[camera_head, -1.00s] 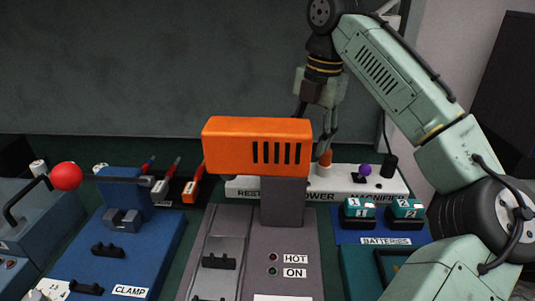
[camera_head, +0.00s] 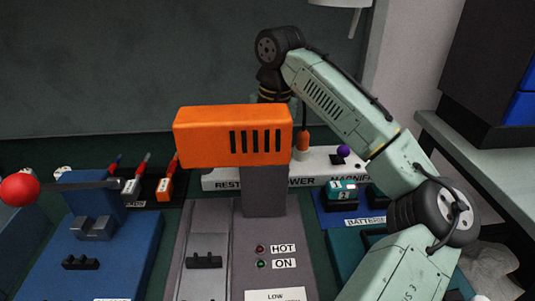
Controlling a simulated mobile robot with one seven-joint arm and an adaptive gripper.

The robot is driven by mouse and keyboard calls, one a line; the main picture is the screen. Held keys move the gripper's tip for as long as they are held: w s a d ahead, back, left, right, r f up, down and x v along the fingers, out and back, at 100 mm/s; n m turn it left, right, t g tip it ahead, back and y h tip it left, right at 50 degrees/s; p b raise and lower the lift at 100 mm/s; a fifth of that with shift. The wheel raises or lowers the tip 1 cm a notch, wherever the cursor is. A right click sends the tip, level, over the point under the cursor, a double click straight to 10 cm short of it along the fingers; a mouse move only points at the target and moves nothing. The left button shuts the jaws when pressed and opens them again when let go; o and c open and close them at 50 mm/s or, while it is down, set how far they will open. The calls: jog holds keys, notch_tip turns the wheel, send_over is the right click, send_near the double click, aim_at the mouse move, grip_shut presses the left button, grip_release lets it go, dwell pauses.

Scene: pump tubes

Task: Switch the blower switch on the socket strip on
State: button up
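The white socket strip (camera_head: 320,179) lies behind the orange-headed device. Its labels read in part "REST", "OWER" and "MAGNIFI"; the orange head and its post cover the middle of the strip. I cannot see the blower switch. An orange plug (camera_head: 303,139) stands upright on the strip, with a dark cord above it. A purple-knobbed switch (camera_head: 344,151) is to its right, by the magnifier label. My arm reaches down behind the orange head, and the fingers of my gripper are hidden there, so its opening and any contact do not show.
The orange head (camera_head: 232,137) stands in front of the strip on a grey base with HOT and ON lamps (camera_head: 261,256). A blue clamp unit (camera_head: 110,255) with a red ball lever (camera_head: 20,190) is at left. A blue battery tray (camera_head: 332,217) is at right, partly behind my arm.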

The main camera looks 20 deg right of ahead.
jog(key=shift+f, duration=0.5)
grip_shut()
dwell(0.3)
